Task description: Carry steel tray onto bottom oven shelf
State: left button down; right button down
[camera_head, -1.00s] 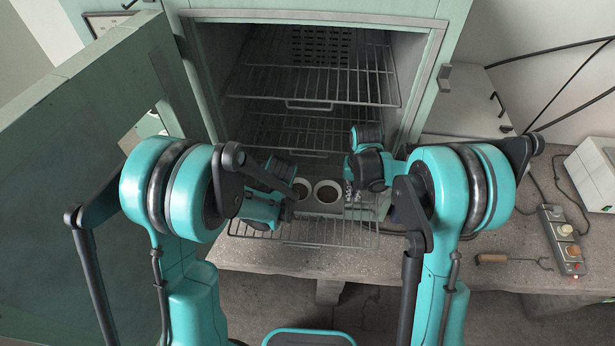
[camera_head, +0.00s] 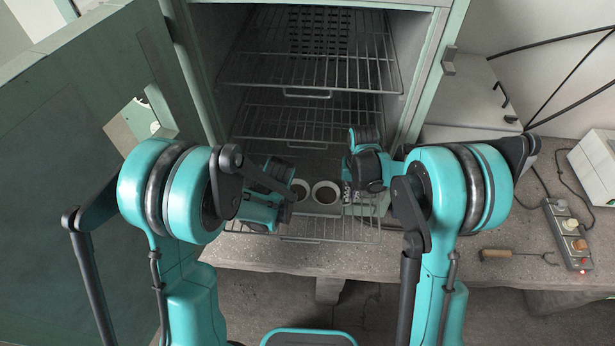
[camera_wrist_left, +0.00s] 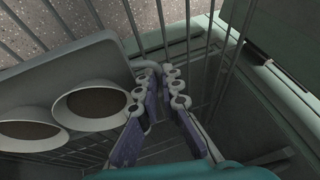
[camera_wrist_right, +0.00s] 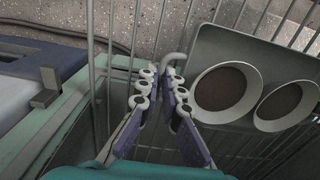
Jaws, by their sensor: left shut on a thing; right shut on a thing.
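The steel tray (camera_head: 322,212) is a small grey plate carrying two white round cups (camera_head: 325,192) with dark contents. It is low at the oven mouth, above the bottom wire shelf (camera_head: 300,236), which sticks out past the opening. I cannot tell whether the tray touches the wires. My left gripper (camera_head: 284,206) is shut on the tray's left end; its fingers close around a handle in the left wrist view (camera_wrist_left: 160,84). My right gripper (camera_head: 352,190) is shut on the handle at the right end, shown in the right wrist view (camera_wrist_right: 165,82). The cups stand upright.
Two more wire shelves (camera_head: 310,65) sit higher in the oven. The oven door (camera_head: 80,170) stands open at left. The concrete bench (camera_head: 430,250) holds a wooden-handled fork (camera_head: 515,255), a switch strip (camera_head: 568,235) and a white box (camera_head: 597,165) at right.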

pick_arm(q)
jog(key=c, duration=1.7)
grip_release()
jog(key=shift+f, duration=0.15)
pick_arm(e)
jog(key=c, duration=1.7)
grip_release()
jog(key=shift+f, duration=0.2)
jog(key=shift+r, duration=0.1)
